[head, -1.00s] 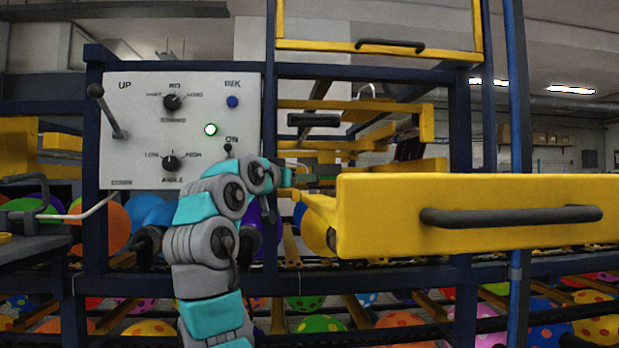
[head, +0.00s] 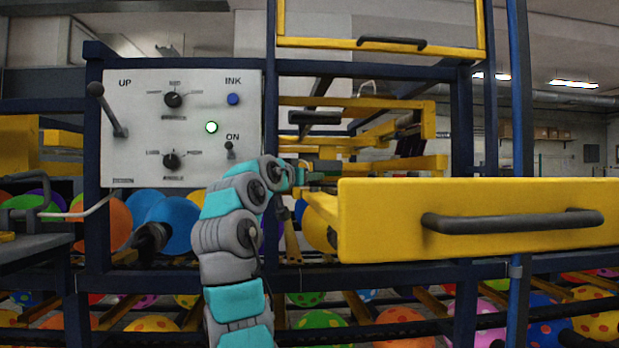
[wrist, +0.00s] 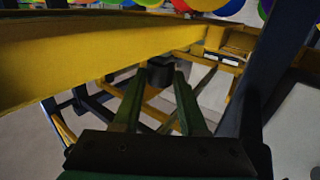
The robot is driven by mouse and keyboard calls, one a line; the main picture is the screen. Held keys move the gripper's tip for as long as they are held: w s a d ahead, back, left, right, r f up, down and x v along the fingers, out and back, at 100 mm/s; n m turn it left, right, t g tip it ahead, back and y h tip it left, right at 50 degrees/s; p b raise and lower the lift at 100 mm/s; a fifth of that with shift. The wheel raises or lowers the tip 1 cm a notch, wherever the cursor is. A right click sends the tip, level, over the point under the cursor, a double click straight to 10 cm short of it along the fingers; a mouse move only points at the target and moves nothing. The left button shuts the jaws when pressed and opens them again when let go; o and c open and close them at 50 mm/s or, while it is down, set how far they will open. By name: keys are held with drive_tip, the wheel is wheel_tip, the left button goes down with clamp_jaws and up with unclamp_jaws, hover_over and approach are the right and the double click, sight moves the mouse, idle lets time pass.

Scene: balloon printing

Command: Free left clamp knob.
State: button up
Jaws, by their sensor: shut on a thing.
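In the wrist view, a black round knob (wrist: 160,76) sits between the tips of my gripper's two green fingers (wrist: 160,72). The fingers stand apart by about the knob's width and are shut on it. The knob is beside a long yellow beam (wrist: 90,58). In the head view, my teal and grey arm reaches into the machine frame behind the large yellow drawer-like part (head: 380,215). The gripped knob cannot be made out there.
A white control panel (head: 140,105) with knobs, a lever and a lit green lamp (head: 211,127) is left of my arm. A dark handle (head: 510,221) sticks out from the yellow front. Dark blue posts (head: 461,130) bound the opening. Balloons (head: 175,222) lie below.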

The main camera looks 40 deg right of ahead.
clamp_jaws()
drive_tip(key=shift+f+t+b, duration=0.2)
drive_tip(key=shift+t+b, duration=0.1)
drive_tip(key=shift+b, duration=0.3)
drive_tip(key=shift+s+d+n+t+y+b, duration=0.1)
drive_tip(key=shift+s+n+t+y+b, duration=0.2)
drive_tip(key=shift+n+t+y+b, duration=0.65)
drive_tip(key=shift+r+n+t+y+b, duration=0.3)
drive_tip(key=shift+n+t+b, duration=0.35)
drive_tip(key=shift+b, duration=0.55)
drive_tip(key=o, duration=0.6)
unclamp_jaws()
drive_tip(key=shift+c, duration=0.2)
